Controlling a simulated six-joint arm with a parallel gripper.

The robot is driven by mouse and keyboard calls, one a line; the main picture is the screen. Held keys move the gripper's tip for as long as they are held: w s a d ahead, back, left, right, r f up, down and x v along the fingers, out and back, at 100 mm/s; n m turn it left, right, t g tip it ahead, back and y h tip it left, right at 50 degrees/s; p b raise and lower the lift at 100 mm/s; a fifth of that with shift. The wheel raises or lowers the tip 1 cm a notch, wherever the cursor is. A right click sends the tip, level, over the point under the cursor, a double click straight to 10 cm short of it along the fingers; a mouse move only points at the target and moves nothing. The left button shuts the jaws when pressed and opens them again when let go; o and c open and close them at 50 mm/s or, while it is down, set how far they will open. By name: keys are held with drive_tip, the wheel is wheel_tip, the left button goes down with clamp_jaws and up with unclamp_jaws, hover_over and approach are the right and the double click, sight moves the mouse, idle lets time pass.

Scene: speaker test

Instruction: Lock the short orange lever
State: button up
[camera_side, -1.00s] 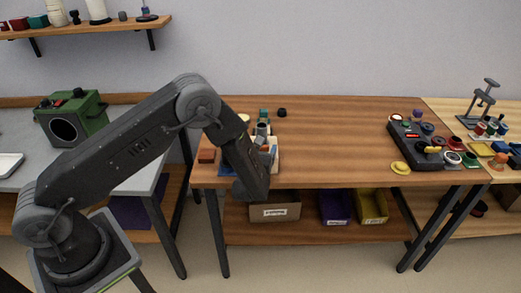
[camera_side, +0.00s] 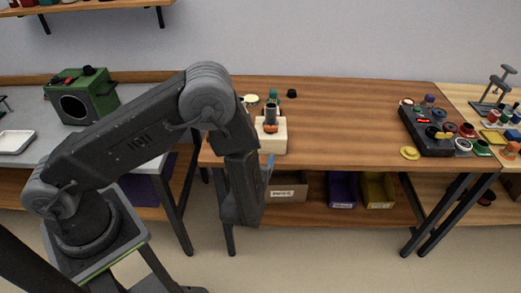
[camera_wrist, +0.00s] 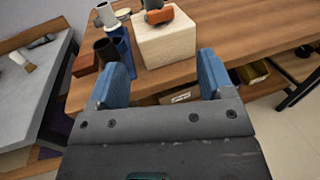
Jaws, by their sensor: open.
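A short orange lever (camera_wrist: 158,16) sits on a dark grey fitting on top of a pale wooden block (camera_wrist: 166,44). In the side view the orange lever (camera_side: 270,128) and the block (camera_side: 272,142) are near the left front of the brown table. My gripper (camera_wrist: 163,58) is open and empty, with its two blue fingers apart and pointing toward the block. In the side view my gripper (camera_side: 268,168) is low, near the table's front edge; my arm hides most of it. Whether the lever is locked cannot be told.
A dark cylinder (camera_wrist: 106,50), a blue piece (camera_wrist: 121,42) and a reddish-brown block (camera_wrist: 86,62) stand left of the wooden block. A black control box (camera_side: 425,130) is at the table's right. The middle of the table (camera_side: 345,130) is clear. Bins stand on the lower shelf.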

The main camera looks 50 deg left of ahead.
drive_tip(key=shift+s+d, duration=0.1)
drive_tip(key=shift+s, duration=0.1)
drive_tip(key=m+g+h, duration=0.6)
drive_tip(key=m+g, duration=0.6)
drive_tip(key=m, duration=2.1)
approach(271, 126)
drive_tip(key=x, duration=0.9)
drive_tip(key=shift+f, duration=0.1)
